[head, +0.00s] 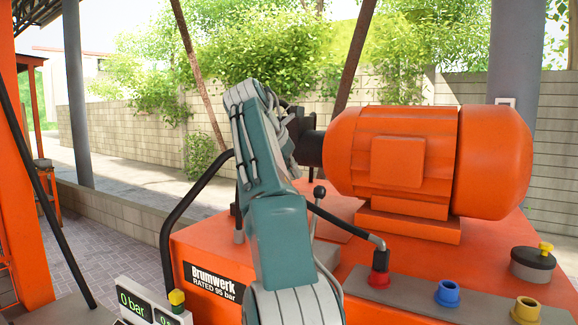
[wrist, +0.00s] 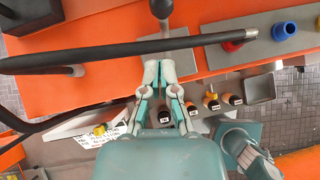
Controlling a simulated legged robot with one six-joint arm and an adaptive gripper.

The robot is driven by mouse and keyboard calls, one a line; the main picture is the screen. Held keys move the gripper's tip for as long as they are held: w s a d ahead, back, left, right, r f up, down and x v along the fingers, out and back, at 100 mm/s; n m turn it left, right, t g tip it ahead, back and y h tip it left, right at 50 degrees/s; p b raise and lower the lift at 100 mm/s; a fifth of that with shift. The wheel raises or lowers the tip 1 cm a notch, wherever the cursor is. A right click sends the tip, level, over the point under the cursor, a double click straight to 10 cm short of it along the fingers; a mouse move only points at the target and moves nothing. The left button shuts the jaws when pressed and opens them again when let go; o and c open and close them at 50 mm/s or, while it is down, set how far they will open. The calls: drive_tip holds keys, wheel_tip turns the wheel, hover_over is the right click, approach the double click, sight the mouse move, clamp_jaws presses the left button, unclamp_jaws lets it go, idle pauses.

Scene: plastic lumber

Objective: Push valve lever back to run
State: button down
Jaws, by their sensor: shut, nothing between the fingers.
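The valve lever (head: 319,190) has a black ball knob on a thin metal stem and rises from the orange power unit behind my arm. In the wrist view its dark knob (wrist: 161,8) is at the top edge, straight ahead of my gripper (wrist: 159,68). My gripper's two fingers are together and empty. A gap shows between the fingertips and the lever, with a black hose crossing it. In the head view my teal arm hides the fingers. The lever's base and any run marking are hidden or too small to read.
The black hose (wrist: 115,55) crosses the wrist view and ends at a red fitting (head: 379,279) in the head view. Blue (head: 447,293) and yellow (head: 526,309) fittings stand beside it. An orange motor (head: 420,155) is behind. A gauge (head: 133,303) reads 0 bar.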

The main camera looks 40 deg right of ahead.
drive_tip(key=shift+v, duration=1)
drive_tip(key=shift+a, duration=0.2)
